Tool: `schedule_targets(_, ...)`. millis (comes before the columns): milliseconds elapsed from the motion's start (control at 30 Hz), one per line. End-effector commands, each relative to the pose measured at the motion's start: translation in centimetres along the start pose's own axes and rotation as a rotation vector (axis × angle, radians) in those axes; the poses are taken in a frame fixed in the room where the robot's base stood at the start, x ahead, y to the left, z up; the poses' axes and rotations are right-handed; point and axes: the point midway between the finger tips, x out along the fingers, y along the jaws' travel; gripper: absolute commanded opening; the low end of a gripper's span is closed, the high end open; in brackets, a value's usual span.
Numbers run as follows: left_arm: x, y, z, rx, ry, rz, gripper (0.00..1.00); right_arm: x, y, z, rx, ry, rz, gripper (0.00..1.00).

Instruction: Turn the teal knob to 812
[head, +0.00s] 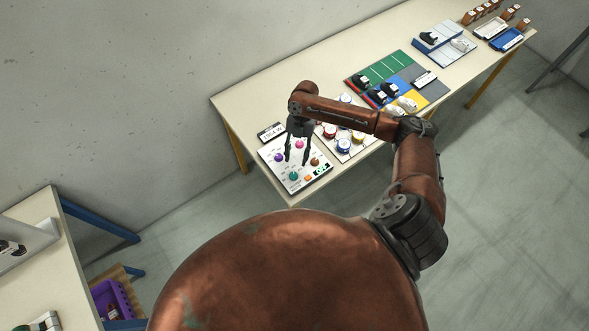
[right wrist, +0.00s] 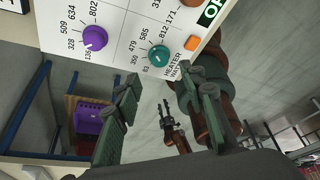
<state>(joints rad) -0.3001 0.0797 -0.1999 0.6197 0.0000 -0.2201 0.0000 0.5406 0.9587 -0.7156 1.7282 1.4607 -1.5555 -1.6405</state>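The teal knob (head: 294,176) is on the front part of a white control panel (head: 313,180). In the right wrist view the teal knob (right wrist: 159,55) has printed numbers around it, including 83, 350, 479 and 585, with 812 above it. A small pale mark seems to sit on its lower left side, near 83; its exact setting is hard to read. My right gripper (head: 296,160) is open above the panel, pointing down, its fingers apart and not touching the knob. In the right wrist view a small distant gripper (right wrist: 171,126), seemingly my left, hangs below; its opening is unclear.
A purple knob (right wrist: 94,38) is beside the teal one. A pink knob (head: 299,144), a brown knob (head: 315,162) and an orange button (right wrist: 193,43) are also close.

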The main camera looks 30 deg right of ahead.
Motion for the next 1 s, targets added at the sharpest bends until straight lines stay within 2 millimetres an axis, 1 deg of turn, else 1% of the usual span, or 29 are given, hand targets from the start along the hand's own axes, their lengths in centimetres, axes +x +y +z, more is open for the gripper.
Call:
schedule_targets(33,-0.2,0.0,0.0,0.000,0.000,0.000,0.38,0.8,-0.1,-0.2,0.000,0.004,-0.002,0.38)
schedule_targets(200,-0.6,0.0,-0.1,0.000,0.000,0.000,0.38,3.6,-0.1,-0.2,0.002,0.003,-0.002,0.38)
schedule_targets(400,-1.0,0.0,-0.1,0.000,0.000,0.000,0.38,6.0,-0.1,-0.1,0.003,0.001,-0.001,0.38)
schedule_targets(567,-1.0,0.0,-0.1,0.000,0.000,0.000,0.38,6.7,-0.1,-0.1,0.001,-0.001,0.000,0.38)
schedule_targets(800,-1.0,0.0,-0.1,0.000,0.000,0.000,0.38,6.8,0.0,-0.1,0.001,-0.001,0.000,0.37)
schedule_targets(1000,-1.0,0.0,-0.1,0.000,0.001,0.000,0.38,6.8,0.0,-0.1,0.001,-0.001,0.000,0.23)
